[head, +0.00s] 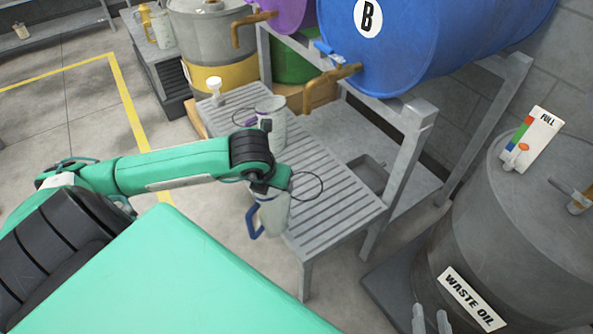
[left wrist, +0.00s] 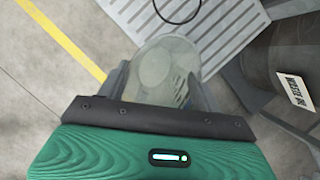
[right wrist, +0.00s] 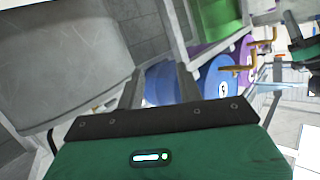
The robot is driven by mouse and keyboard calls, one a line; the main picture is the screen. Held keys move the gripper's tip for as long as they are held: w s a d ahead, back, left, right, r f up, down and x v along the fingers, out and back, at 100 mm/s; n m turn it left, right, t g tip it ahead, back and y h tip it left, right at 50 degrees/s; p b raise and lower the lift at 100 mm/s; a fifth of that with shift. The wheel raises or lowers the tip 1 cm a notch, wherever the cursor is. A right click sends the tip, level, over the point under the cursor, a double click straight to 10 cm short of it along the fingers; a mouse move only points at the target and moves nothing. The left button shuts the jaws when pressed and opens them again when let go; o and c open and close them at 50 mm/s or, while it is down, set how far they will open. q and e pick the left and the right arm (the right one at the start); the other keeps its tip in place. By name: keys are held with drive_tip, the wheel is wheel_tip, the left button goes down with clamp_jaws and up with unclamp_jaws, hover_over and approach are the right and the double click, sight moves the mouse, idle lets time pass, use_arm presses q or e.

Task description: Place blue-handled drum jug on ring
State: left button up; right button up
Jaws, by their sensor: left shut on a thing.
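The blue-handled jug (head: 272,216) is grey and hangs in my left gripper (head: 268,190), beside the slatted bench's front edge in the head view. Its blue handle (head: 252,222) faces left. In the left wrist view I look down into the jug (left wrist: 165,70) between the fingers. A thin black ring (head: 322,186) lies on the slats just right of the gripper, and part of it shows in the left wrist view (left wrist: 178,20). My right gripper (head: 431,320) is empty, its fingers apart, low by the waste oil drum.
A second jug (head: 272,108) stands farther back on the bench (head: 335,205), near another black ring. The blue drum B (head: 400,45) with its brass tap (head: 330,82) overhangs the bench's back. The waste oil drum (head: 510,235) stands to the right.

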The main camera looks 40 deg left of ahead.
use_arm(q)
drive_tip(key=w+a+f, duration=0.1)
drive_tip(key=w+a, duration=0.2)
drive_tip(key=w, duration=0.5)
drive_tip(key=w+a+f+b, duration=0.1)
drive_tip(key=w+a, duration=0.1)
drive_tip(key=w, duration=0.5)
drive_tip(key=shift+w+a, duration=0.4)
use_arm(e)
drive_tip(key=shift+w+a+r+t+y, duration=0.15)
drive_tip(key=shift+w+r+t, duration=0.05)
drive_tip(key=shift+r+t, duration=0.25)
drive_tip(key=shift+w+a+r+t+y, duration=0.15)
drive_tip(key=shift+w+r+t, duration=0.05)
drive_tip(key=shift+r+t, duration=0.2)
use_arm(q)
drive_tip(key=shift+f, duration=0.1)
drive_tip(key=o, duration=1.3)
use_arm(e)
drive_tip(key=shift+w+r, duration=0.2)
drive_tip(key=shift+r, duration=0.1)
